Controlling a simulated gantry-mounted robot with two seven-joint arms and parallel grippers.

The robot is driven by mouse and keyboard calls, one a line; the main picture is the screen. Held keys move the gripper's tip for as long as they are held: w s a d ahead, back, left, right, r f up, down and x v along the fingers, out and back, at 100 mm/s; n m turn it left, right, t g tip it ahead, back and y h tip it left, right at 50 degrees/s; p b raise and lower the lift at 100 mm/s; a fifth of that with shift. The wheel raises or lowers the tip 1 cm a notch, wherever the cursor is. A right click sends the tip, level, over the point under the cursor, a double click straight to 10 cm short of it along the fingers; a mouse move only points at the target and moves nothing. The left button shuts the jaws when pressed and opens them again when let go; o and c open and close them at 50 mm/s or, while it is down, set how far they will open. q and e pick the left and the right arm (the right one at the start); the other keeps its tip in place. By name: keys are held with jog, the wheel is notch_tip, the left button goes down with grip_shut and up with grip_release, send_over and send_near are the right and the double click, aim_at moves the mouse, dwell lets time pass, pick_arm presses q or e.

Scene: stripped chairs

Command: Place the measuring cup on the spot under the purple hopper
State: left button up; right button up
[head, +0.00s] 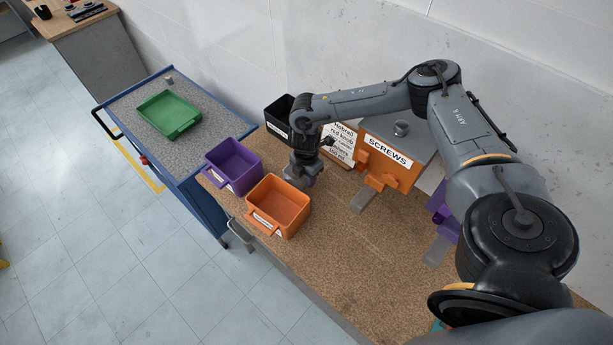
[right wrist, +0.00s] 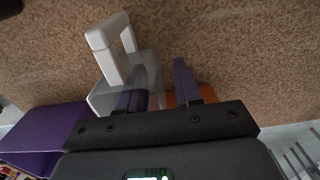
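The measuring cup (right wrist: 150,68) is pale grey with a blocky white handle (right wrist: 104,57); in the right wrist view it stands on the brown worktop. My right gripper (right wrist: 158,92) has its two purplish fingers apart, with the left finger overlapping the cup in the picture; I cannot tell whether they touch. In the head view my right gripper (head: 304,180) is low over the worktop, behind the orange bin, and largely hides the cup. The purple hopper (head: 441,203) is partly hidden behind my right arm. A grey spot (head: 437,250) lies below it. My left gripper is not in view.
An orange bin (head: 266,221), a purple bin (head: 226,181) and a black bin (head: 276,129) stand around my right gripper. The orange SCREWS hopper (head: 400,177) has a grey plate (head: 363,201) before it. The front middle of the worktop (head: 350,265) is clear.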

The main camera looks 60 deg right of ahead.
jog(key=shift+r, duration=0.1)
notch_tip(320, 180, up, 11)
jog(key=shift+f+p, duration=0.1)
jog(key=shift+p, duration=0.3)
jog(key=o, duration=0.5)
jog(key=shift+r, duration=0.6)
jog(key=shift+c, duration=0.2)
jog(key=o, duration=0.8)
jog(key=shift+r, duration=0.1)
